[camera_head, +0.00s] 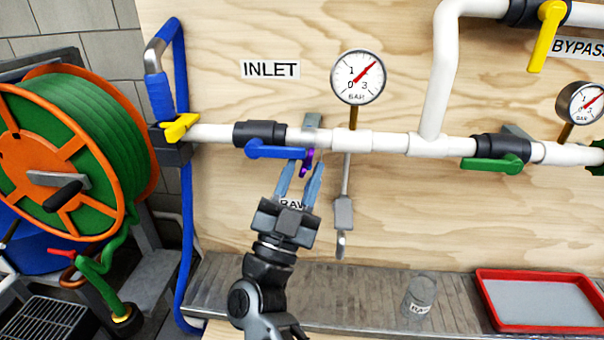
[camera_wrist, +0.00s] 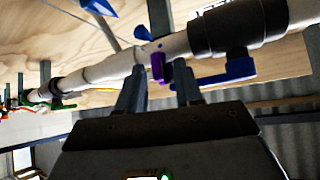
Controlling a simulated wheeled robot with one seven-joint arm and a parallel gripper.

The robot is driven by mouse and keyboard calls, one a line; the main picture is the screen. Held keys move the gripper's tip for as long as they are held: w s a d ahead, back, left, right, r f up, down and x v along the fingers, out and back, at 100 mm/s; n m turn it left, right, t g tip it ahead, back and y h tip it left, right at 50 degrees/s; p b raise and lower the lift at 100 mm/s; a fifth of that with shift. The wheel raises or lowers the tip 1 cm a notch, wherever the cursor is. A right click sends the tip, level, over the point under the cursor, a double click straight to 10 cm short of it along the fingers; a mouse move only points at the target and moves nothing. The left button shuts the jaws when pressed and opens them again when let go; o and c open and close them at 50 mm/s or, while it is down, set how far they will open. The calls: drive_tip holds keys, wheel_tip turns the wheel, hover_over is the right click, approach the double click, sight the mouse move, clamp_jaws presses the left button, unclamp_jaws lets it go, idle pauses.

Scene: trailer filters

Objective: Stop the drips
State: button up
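A white pipe (camera_head: 385,142) runs across the plywood panel. A small purple tap (camera_head: 306,163) hangs under it, right of a blue lever handle (camera_head: 275,151) on the inlet valve. My gripper (camera_head: 301,173) reaches up from below with its fingers apart, close to the purple tap. In the wrist view the purple tap (camera_wrist: 158,68) shows between the two fingers of my gripper (camera_wrist: 159,88), with gaps visible; the blue handle (camera_wrist: 232,70) is beside the right finger. The gripper seems empty. A label partly reading "RAW" is behind my gripper. I cannot make out any drips.
A pressure gauge (camera_head: 358,77) stands above the pipe. A green lever (camera_head: 492,164) and yellow levers (camera_head: 180,127) (camera_head: 545,36) are on other valves. A hose reel (camera_head: 70,150) is at left.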

drive_tip(key=b+v, duration=0.1)
drive_tip(key=v, duration=0.7)
drive_tip(key=shift+b, duration=0.35)
